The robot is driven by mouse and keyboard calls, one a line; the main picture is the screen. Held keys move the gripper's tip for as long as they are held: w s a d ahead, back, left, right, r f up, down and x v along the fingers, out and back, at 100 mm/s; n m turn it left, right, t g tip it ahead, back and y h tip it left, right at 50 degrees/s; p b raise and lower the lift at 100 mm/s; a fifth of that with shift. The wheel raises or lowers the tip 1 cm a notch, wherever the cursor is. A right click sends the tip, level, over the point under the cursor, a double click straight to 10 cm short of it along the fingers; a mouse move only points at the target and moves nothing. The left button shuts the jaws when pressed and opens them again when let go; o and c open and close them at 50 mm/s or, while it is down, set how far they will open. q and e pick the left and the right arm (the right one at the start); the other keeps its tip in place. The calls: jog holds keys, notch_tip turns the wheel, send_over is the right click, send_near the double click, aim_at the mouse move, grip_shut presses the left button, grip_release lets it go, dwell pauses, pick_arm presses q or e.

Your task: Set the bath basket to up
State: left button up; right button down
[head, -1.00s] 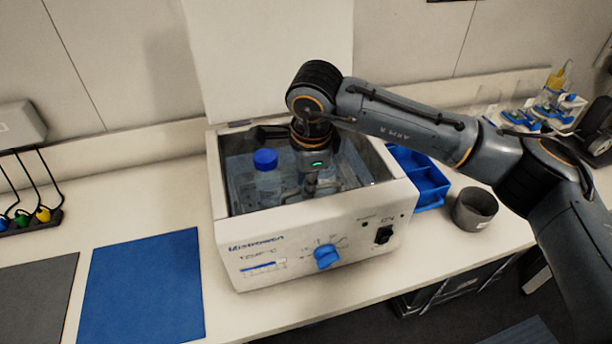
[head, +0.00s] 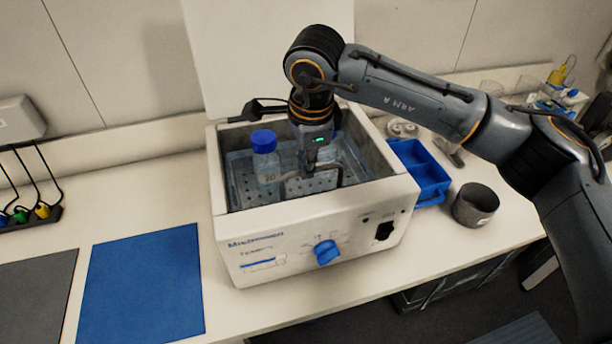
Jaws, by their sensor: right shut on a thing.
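The white water bath (head: 300,232) stands on the bench with its top open. Inside it, the perforated metal bath basket (head: 318,183) shows, with its thin bar handle in the middle. A clear bottle with a blue cap (head: 265,158) stands on the left part of the basket. Another clear bottle (head: 326,150) is partly hidden behind my gripper. My right gripper (head: 311,171) points down into the bath and is shut on the basket handle; its fingertips are small and partly hidden. My left gripper is not in view.
A raised white lid (head: 265,50) stands behind the bath. A blue tray (head: 425,172) and a dark round pot (head: 475,206) are to its right. A blue mat (head: 145,285) and a dark mat (head: 38,300) lie to its left. Glassware stands at the far right.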

notch_tip(320, 180, up, 8)
jog(key=shift+p, duration=0.3)
jog(key=c, duration=1.7)
grip_release()
jog(key=shift+f, duration=0.2)
notch_tip(320, 180, up, 12)
jog(key=s, duration=0.2)
jog(key=shift+d, duration=0.4)
jog(key=shift+f, duration=0.1)
